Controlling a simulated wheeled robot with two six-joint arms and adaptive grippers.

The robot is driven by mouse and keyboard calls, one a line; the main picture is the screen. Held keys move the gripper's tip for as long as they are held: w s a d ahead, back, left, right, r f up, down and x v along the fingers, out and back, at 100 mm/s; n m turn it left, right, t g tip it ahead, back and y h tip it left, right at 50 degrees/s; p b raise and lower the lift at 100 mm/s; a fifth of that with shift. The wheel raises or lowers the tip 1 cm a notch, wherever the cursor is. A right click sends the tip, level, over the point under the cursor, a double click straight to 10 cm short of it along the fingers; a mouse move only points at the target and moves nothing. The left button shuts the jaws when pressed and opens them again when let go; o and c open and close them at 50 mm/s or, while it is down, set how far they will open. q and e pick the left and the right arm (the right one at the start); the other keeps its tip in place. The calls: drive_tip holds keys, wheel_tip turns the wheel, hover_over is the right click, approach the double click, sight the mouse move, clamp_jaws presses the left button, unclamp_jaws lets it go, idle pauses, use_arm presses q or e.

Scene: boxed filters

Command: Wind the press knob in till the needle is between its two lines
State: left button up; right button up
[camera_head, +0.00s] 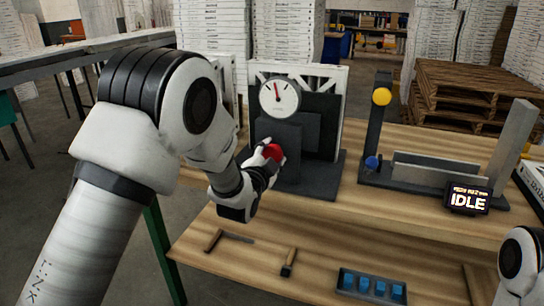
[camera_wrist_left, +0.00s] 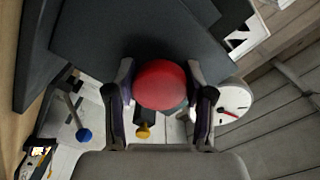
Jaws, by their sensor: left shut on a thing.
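The press (camera_head: 322,123) is a dark grey block stand on a dark base, on the wooden bench. Its red round knob (camera_head: 274,152) faces my left arm. My left gripper (camera_head: 266,157) is shut on the knob; in the left wrist view the red knob (camera_wrist_left: 160,85) sits between both fingers. The white round dial (camera_head: 280,97) is on top of the press, with a red needle pointing up and slightly left. Its two lines are too small to make out. The dial (camera_wrist_left: 232,101) also shows in the left wrist view, partly behind a finger. My right gripper is out of view.
Right of the press stands a fixture (camera_head: 433,187) with a yellow knob (camera_head: 381,97) and a blue ball (camera_head: 372,162). A small display (camera_head: 467,198) reads IDLE. Hand tools (camera_head: 288,263) and a tray (camera_head: 371,286) with blue blocks lie at the front of the bench.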

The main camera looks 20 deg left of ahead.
use_arm(q)
drive_tip(key=shift+r, duration=0.1)
idle(0.3)
drive_tip(key=o, duration=1.2)
drive_tip(key=shift+c, duration=0.2)
drive_tip(key=s, duration=1.2)
drive_tip(key=shift+a, duration=0.15)
